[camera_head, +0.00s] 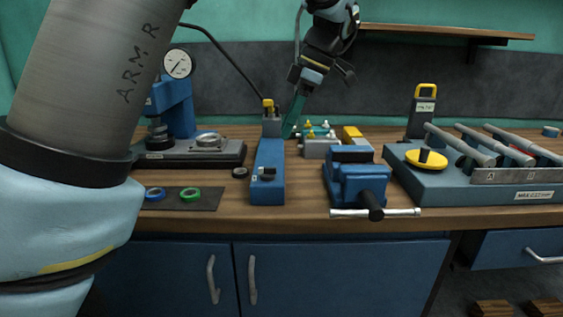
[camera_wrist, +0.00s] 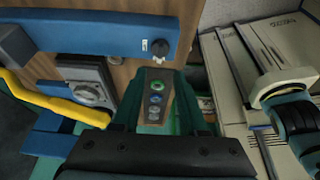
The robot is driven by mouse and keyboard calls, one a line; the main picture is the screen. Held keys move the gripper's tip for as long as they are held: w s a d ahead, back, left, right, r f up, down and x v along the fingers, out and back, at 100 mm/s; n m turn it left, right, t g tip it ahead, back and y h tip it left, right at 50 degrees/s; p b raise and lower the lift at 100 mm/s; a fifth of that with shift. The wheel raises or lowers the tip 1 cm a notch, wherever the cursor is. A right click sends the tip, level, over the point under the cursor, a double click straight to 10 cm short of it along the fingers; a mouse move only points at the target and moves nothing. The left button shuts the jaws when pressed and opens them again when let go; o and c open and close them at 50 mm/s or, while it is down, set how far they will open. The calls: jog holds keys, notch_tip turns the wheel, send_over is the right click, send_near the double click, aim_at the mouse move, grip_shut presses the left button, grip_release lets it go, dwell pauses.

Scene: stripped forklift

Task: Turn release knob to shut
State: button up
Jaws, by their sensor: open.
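The blue hand pump (camera_head: 268,160) lies lengthwise on the bench, left of the vise. A small dark knob (camera_head: 268,173) sits on its near end, beside a small pale label; I take it for the release knob. In the wrist view a blue bar (camera_wrist: 105,30) crosses the top, with a dark and pale knob (camera_wrist: 160,48) on it. My gripper (camera_head: 292,130) hangs over the bench behind the pump, well apart from the knob. Its teal fingers frame a grey strip with rings in the wrist view (camera_wrist: 160,85). They are open and empty. The knob's exact setting is too small to read.
A press with a gauge (camera_head: 178,64) stands left, with a ring mat (camera_head: 180,199) before it. The blue vise (camera_head: 357,180) is close right of the pump. A valve block rack (camera_head: 430,185) stands farther right. My own arm covers the left.

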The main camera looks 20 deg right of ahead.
aim_at(267, 172)
jog(key=x, duration=0.9)
jog(key=shift+a+f+p, duration=0.1)
jog(key=shift+f+p, duration=0.15)
jog(key=shift+p, duration=0.1)
grip_shut()
